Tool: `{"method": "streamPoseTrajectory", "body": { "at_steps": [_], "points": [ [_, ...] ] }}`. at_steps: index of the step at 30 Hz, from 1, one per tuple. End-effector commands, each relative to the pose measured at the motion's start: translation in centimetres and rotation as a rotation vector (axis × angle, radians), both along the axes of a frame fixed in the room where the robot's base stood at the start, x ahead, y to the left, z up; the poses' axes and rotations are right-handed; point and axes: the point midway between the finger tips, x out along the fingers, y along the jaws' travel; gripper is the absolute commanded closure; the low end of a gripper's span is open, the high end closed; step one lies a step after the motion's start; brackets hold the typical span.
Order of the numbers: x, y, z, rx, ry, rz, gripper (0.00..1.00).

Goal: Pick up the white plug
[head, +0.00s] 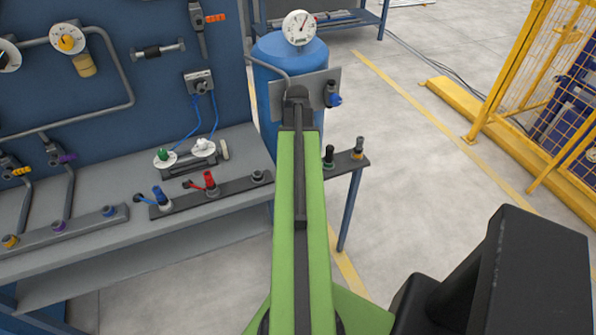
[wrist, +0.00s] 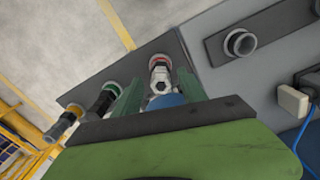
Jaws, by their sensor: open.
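A white plug (wrist: 160,76) with a hexagonal end and a red ring stands on the dark bar in the wrist view. My gripper (wrist: 161,84) is open. Its two green fingers show on either side of the plug, with gaps visible. I cannot tell how deep the plug sits between them. A blue rounded part (wrist: 166,101) shows below the plug, close to the gripper's base. In the head view, my green arm hides the gripper and this plug.
A black-green plug (head: 329,156) and a black-yellow plug (head: 358,148) stand on the same bar (head: 344,165), right of my arm. An empty socket (wrist: 240,43) is on another bar. A blue tank (head: 290,72) stands behind. Open floor (head: 440,170) is at right.

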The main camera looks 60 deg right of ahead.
Motion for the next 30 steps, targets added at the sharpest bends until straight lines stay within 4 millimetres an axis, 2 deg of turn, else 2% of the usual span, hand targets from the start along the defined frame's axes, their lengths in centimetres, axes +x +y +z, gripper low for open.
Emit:
{"method": "streamPoseTrajectory", "body": {
  "at_steps": [1,2,10,21,30],
  "points": [
    [-0.02,0.01,-1.76,0.0,0.0,0.0,0.51],
    [-0.02,0.01,-2.03,0.0,0.0,0.0,0.51],
    [-0.01,0.03,-1.8,0.0,0.0,0.001,0.52],
    [0.01,0.05,-1.8,0.0,0.0,0.001,1.0],
    [0.03,0.06,-1.8,0.0,0.0,0.001,1.0]
  ]
}}
